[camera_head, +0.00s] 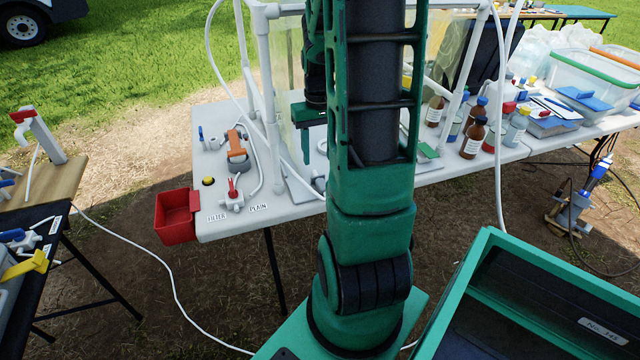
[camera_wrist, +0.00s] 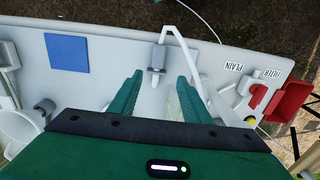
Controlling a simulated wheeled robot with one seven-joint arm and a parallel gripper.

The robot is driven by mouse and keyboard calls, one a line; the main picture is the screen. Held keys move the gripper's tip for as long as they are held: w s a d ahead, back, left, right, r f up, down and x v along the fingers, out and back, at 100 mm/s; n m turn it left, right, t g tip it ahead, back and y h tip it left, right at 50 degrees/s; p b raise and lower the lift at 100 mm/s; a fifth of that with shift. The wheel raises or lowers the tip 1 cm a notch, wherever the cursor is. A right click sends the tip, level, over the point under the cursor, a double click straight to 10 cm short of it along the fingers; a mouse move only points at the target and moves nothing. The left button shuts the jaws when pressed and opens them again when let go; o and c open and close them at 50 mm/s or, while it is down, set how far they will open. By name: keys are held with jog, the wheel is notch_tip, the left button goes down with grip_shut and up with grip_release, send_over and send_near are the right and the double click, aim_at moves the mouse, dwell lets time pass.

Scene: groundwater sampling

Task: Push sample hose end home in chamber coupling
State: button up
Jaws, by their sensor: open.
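In the wrist view, my gripper (camera_wrist: 157,84) is open, its two green fingers apart. A small grey fitting (camera_wrist: 158,60) shows beyond the gap between the fingertips, over the white tabletop. The white sample hose (camera_wrist: 184,43) bends sharply at the table edge close to this fitting and runs down to the right. I cannot tell which part is the hose end and which the chamber coupling, or how far one sits in the other.
A white pipe frame (camera_head: 268,100) stands on the table (camera_head: 225,150). Valves labelled FILTER and PLAIN (camera_head: 232,196) and a red bin (camera_head: 177,214) are at its left end. Brown bottles (camera_head: 473,139) stand right. A blue square (camera_wrist: 67,51) lies left in the wrist view.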

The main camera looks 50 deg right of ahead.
aim_at(320, 180)
jog(key=shift+s+d+f, duration=0.1)
jog(key=shift+f, duration=2.05)
jog(key=shift+s+d+f, duration=0.1)
jog(key=shift+f, duration=2.05)
grip_shut()
